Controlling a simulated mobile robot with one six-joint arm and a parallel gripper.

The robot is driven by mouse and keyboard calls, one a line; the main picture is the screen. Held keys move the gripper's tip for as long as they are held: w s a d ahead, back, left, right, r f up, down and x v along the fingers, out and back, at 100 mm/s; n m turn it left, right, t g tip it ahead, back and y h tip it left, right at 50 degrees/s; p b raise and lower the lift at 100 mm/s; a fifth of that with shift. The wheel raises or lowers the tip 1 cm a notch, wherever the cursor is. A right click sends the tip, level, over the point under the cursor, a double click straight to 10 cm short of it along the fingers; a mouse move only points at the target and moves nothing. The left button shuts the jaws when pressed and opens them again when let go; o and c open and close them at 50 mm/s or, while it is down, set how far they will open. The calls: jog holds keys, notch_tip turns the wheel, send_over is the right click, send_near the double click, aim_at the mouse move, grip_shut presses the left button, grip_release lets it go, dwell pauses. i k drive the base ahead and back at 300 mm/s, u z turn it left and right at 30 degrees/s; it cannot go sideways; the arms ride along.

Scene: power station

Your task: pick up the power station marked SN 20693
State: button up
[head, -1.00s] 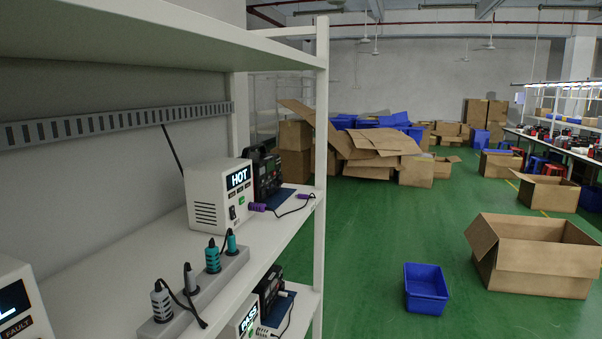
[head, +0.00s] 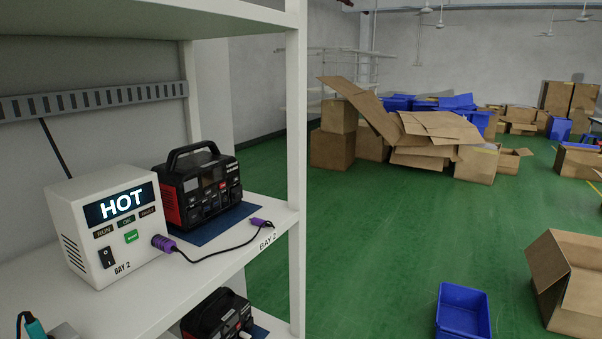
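A black and red power station (head: 206,192) with a top handle stands on a blue mat (head: 222,226) on the shelf marked BAY 2. Its serial number cannot be read from here. A second, similar power station (head: 216,315) shows in part on the shelf below, cut off by the bottom edge. Its number is not readable either. A white tester box (head: 125,262) with a lit HOT display stands left of the upper station. A purple plug is in the tester, and its black cable runs to a purple connector (head: 258,222) lying near the shelf edge. My gripper is not in view.
The white shelf post (head: 297,130) rises right of the upper station, and another shelf board (head: 230,14) hangs above. A blue bin (head: 462,312) and an open carton (head: 570,275) stand on the green floor. The floor between rack and bin is clear.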

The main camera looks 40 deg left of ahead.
aim_at(207, 177)
jog(key=i, duration=1.9)
jog(key=u, duration=3.65)
jog(key=i, duration=1)
jog(key=z, duration=0.15)
